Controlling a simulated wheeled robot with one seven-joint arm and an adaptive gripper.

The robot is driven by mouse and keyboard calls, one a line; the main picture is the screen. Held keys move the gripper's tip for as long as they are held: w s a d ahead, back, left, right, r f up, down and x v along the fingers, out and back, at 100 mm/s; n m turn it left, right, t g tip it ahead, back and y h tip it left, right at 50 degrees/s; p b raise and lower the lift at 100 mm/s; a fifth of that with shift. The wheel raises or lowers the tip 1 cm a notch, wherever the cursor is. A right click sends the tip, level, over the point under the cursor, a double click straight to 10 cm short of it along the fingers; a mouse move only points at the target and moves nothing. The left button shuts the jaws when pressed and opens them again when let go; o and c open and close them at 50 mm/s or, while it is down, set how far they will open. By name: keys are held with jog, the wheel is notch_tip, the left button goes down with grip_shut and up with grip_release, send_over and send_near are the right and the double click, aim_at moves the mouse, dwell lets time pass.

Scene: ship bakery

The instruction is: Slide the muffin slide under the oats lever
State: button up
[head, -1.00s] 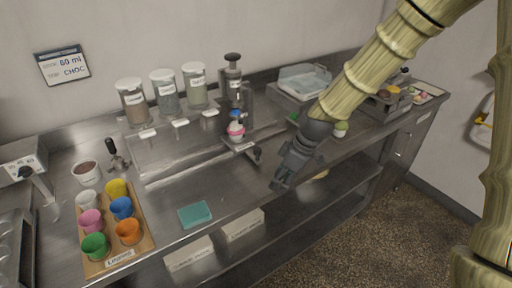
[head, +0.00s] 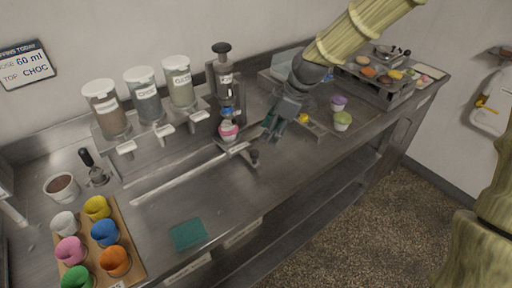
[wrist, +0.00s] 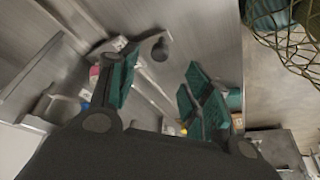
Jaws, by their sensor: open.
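The muffin slide (head: 236,148) is a small metal carriage at the right end of a rail (head: 180,178). It carries a pink cup (head: 228,131) with a blue top, below a dark press-like dispenser. Its black knob (head: 254,157) sticks out in front and also shows in the wrist view (wrist: 160,50). Three canisters with white levers stand to the left.
A wooden tray (head: 133,240) of coloured cups stands at the front left, near a teal cloth (head: 188,234). The counter in front of the rail is mostly clear.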

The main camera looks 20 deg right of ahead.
aim_at(255, 152)
jog(key=shift+a+p+x, duration=0.1)
jog(key=shift+p+x, duration=0.45)
jog(key=shift+x, duration=1.95)
jog(key=shift+a+p+x, duration=0.15)
jog(key=shift+p+x, duration=0.35)
jog(key=shift+x, duration=1.95)
jog(key=shift+r, duration=0.1)
grip_shut()
